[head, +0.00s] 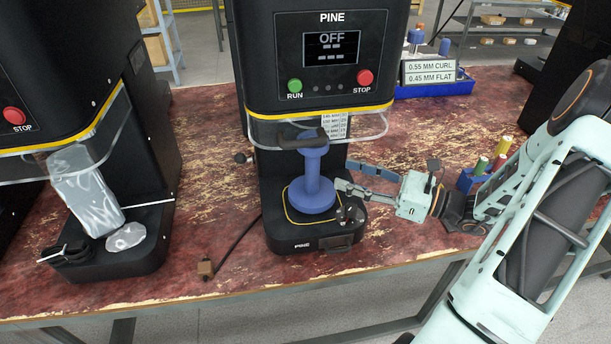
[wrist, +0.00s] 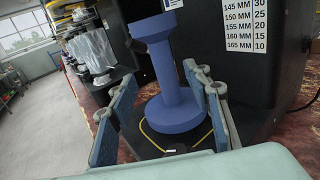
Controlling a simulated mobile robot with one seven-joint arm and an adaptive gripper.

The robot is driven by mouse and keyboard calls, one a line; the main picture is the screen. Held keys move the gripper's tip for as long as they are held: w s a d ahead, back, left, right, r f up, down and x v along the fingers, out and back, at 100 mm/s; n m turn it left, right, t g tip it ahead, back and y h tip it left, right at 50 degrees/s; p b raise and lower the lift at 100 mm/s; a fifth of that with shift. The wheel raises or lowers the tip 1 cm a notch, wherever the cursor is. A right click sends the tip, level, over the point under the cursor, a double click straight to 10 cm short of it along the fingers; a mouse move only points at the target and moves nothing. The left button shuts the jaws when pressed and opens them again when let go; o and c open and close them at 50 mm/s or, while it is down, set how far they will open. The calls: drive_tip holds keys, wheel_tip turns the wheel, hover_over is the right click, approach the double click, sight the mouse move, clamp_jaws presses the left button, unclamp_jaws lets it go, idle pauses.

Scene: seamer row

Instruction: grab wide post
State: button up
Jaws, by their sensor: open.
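The wide post, a blue spool-shaped piece with a broad round foot, a narrower shaft and a flanged top, stands upright on the base of the middle PINE machine (head: 312,185). It also shows in the wrist view (wrist: 178,105). My gripper (head: 345,174) is open and comes in from the right at the post's lower part. In the wrist view my two padded fingers (wrist: 163,80) show on either side of the post, with gaps. I cannot tell how far they reach around it. Nothing is held.
The PINE machine's head (head: 330,60) and clear guard (head: 370,128) overhang the post; its screen reads OFF. Another machine (head: 100,245) with a wrapped, silvery piece stands left. A small blue block with coloured pegs (head: 472,180) is beside my wrist. A label stand (head: 428,72) is behind.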

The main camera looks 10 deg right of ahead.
sight(314, 163)
drive_tip(key=x, duration=0.4)
drive_tip(key=shift+w+a, duration=0.1)
drive_tip(key=shift+a, duration=0.15)
drive_tip(key=shift+w+x, duration=0.25)
drive_tip(key=shift+x, duration=2.45)
drive_tip(key=shift+d, duration=0.2)
clamp_jaws()
